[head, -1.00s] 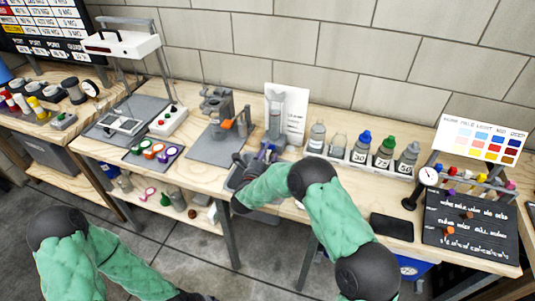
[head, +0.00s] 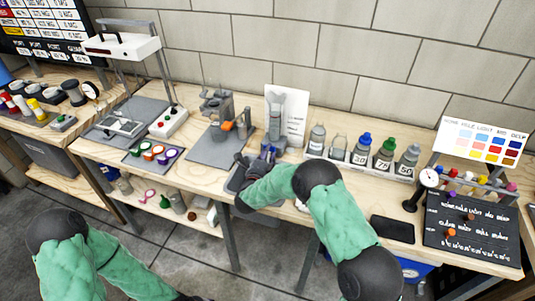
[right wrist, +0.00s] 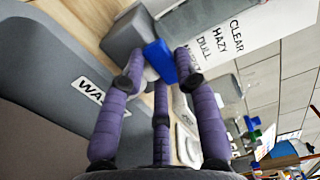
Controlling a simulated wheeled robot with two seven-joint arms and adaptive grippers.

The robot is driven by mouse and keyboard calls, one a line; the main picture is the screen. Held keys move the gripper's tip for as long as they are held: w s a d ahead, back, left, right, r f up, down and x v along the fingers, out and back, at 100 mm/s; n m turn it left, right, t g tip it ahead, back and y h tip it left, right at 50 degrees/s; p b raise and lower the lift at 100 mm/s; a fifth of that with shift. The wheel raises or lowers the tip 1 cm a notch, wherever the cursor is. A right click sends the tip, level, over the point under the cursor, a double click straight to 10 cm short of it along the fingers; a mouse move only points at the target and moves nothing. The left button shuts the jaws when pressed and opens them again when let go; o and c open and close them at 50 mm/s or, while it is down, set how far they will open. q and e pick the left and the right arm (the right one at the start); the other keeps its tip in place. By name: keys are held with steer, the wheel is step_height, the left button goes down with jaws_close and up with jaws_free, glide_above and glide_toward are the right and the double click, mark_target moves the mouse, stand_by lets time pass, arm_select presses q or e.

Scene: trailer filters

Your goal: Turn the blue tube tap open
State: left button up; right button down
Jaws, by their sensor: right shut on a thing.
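The blue tap handle (right wrist: 160,61) shows in the right wrist view, on a pale stem at the foot of the grey tube stand. My right gripper (right wrist: 160,78) has its purple fingers around the blue handle, shut on it. In the head view the tube stand (head: 274,118) stands near the middle of the bench. My right gripper (head: 264,156) is at its foot and hides most of the tap there. I cannot tell the handle's exact angle. My left arm comes in at the lower left, with its gripper out of the picture.
A grey tray (right wrist: 60,90) with a label starting "WA" lies beside the tap. A sign (right wrist: 215,42) stands behind the tube. A rack of bottles (head: 361,170) is to the right. A grey stand with an orange part (head: 227,126) is to the left.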

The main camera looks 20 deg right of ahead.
steer(key=shift+s+d+f+n+t+y+b, duration=0.15)
steer(key=shift+n+t+y+b, duration=0.3)
steer(key=shift+n+y+b, duration=0.65)
steer(key=shift+d+r+n+t+y+b, duration=0.15)
steer(key=shift+n+t+y, duration=0.45)
steer(key=shift+y, duration=0.95)
steer(key=shift+s+d+f+n+t+y+b, duration=0.1)
steer(key=shift+d+n+t+y+b, duration=0.2)
steer(key=shift+n+y+b, duration=0.65)
steer(key=shift+a+y, duration=0.1)
steer(key=shift+y, duration=0.5)
steer(key=c, duration=0.9)
jaws_free()
steer(key=shift+w, duration=0.1)
steer(key=shift+p, duration=0.4)
